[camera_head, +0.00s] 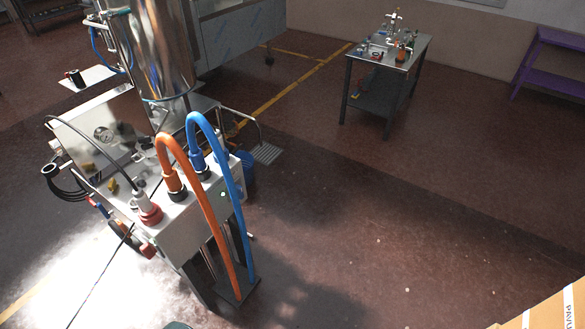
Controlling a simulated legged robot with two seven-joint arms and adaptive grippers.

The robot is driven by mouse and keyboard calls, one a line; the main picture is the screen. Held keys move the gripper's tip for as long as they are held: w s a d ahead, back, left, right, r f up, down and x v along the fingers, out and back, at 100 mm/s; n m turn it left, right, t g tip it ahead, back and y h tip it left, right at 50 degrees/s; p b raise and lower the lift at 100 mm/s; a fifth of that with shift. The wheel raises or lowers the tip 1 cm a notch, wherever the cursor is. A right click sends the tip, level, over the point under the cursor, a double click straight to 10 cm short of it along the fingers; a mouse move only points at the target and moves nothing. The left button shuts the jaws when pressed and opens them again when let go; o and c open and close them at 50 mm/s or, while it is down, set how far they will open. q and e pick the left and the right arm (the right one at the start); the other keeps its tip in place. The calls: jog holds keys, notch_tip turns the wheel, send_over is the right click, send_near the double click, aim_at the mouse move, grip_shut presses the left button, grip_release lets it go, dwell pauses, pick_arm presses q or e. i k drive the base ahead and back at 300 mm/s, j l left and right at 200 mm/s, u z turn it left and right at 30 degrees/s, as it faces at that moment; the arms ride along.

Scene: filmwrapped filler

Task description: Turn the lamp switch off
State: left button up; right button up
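A white control box (185,228) stands on dark legs at the left. A small green spot (223,194) shows on its right side; I cannot tell whether it is the lamp switch or a light. No switch can be made out clearly, and its position cannot be read. Neither of my grippers is in view.
An orange hose (205,205) and a blue hose (232,190) arch from the box top to a dark base. A steel tank (160,50) stands behind. A metal table (395,52) with small items, a purple shelf (545,70) and cardboard (545,315) are at right. The middle floor is clear.

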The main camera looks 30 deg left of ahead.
aim_at(240, 191)
jog(key=i+u, duration=0.3)
jog(key=i, duration=0.15)
jog(key=i+l+u, duration=0.55)
jog(key=i, duration=0.3)
